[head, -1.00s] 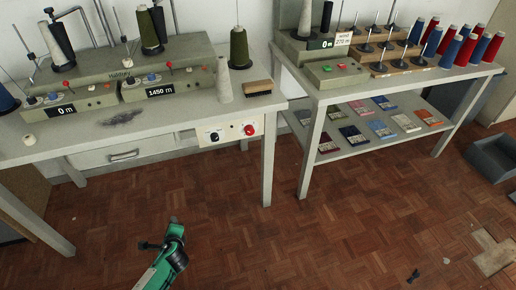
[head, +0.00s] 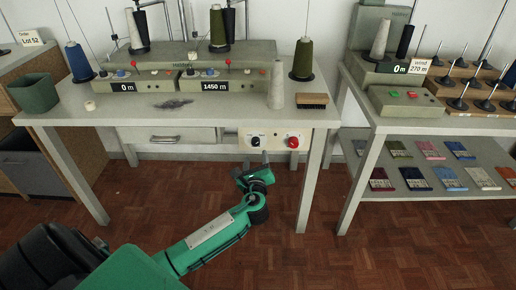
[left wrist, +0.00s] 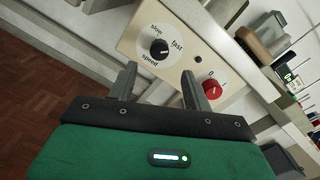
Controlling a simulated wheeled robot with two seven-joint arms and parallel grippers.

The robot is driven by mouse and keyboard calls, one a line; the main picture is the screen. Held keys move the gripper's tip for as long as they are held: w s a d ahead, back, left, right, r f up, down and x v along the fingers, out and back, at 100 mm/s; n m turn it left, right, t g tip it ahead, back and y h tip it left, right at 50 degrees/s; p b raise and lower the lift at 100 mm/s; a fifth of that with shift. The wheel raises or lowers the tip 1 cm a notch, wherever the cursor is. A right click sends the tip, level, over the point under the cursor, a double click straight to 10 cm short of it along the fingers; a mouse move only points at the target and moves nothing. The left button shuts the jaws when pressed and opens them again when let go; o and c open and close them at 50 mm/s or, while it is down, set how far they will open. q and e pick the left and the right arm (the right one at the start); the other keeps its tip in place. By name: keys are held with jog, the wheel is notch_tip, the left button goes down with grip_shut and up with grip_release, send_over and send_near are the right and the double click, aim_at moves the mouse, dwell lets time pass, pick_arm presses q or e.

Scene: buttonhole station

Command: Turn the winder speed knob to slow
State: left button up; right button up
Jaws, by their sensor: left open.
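The winder speed knob (head: 255,142) is a black round knob on a cream panel (head: 273,136) under the table's front edge. In the left wrist view the same knob (left wrist: 159,48) sits among the words slow, fast and speed; I cannot tell surely where its pointer stands. My left gripper (head: 254,161) is just below and in front of the panel in the head view. In the left wrist view its two fingers (left wrist: 162,77) are apart with nothing between them, and the knob lies beyond the tips, not touched. My right gripper is out of view.
A red knob (head: 293,142) sits right of the black one, close to one finger in the left wrist view (left wrist: 212,89). The winder (head: 199,60), thread cones and a brush (head: 312,100) stand on the table above. A drawer (head: 167,136) is left of the panel.

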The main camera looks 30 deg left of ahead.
aim_at(256, 144)
pick_arm(q)
jog(key=x, duration=0.7)
jog(key=shift+w+a+b, duration=0.2)
jog(key=shift+w+b, duration=0.05)
jog(key=shift+b, duration=0.15)
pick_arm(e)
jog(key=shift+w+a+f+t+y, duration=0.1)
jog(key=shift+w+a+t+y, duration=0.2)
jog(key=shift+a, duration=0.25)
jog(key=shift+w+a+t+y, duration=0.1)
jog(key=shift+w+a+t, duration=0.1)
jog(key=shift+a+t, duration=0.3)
pick_arm(q)
jog(key=c, duration=1)
jog(key=shift+o, duration=0.2)
